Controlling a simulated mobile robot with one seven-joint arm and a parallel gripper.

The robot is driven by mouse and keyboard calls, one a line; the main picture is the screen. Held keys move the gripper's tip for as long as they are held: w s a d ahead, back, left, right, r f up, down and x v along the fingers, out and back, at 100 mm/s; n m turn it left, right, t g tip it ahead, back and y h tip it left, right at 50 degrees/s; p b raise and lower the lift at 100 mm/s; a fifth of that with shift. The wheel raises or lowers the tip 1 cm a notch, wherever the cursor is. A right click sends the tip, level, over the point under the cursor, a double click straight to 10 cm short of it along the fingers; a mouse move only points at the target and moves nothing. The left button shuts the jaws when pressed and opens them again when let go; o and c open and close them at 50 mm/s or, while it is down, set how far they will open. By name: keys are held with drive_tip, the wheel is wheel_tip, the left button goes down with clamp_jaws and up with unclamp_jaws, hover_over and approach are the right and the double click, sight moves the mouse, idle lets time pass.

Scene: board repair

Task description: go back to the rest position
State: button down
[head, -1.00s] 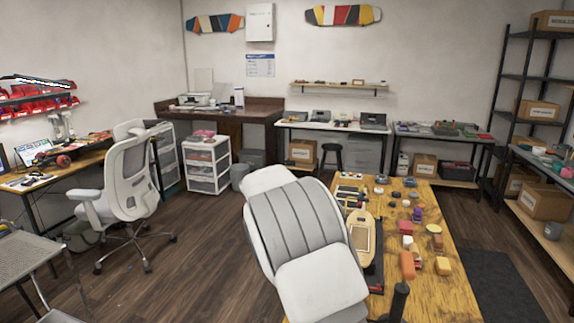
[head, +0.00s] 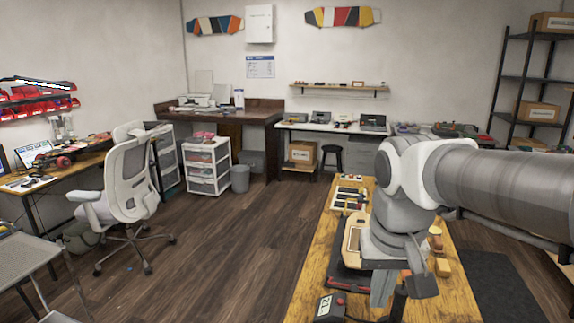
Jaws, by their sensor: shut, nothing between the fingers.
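My gripper (head: 400,284) hangs at the end of my grey arm, low over the wooden workbench (head: 308,285). It is shut with nothing in it. My wrist and a thick ribbed arm link reach in from the right and cover much of the bench. A tan board (head: 351,240) lies on the bench to the left of my gripper, partly hidden by my wrist.
Orange blocks (head: 442,267) lie to the right. A white office chair (head: 130,180) stands at left. The middle floor is clear.

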drive_tip(key=s+f+n+t, duration=0.1)
drive_tip(key=s+t, duration=0.2)
drive_tip(key=s, duration=0.5)
drive_tip(key=shift+f, duration=0.3)
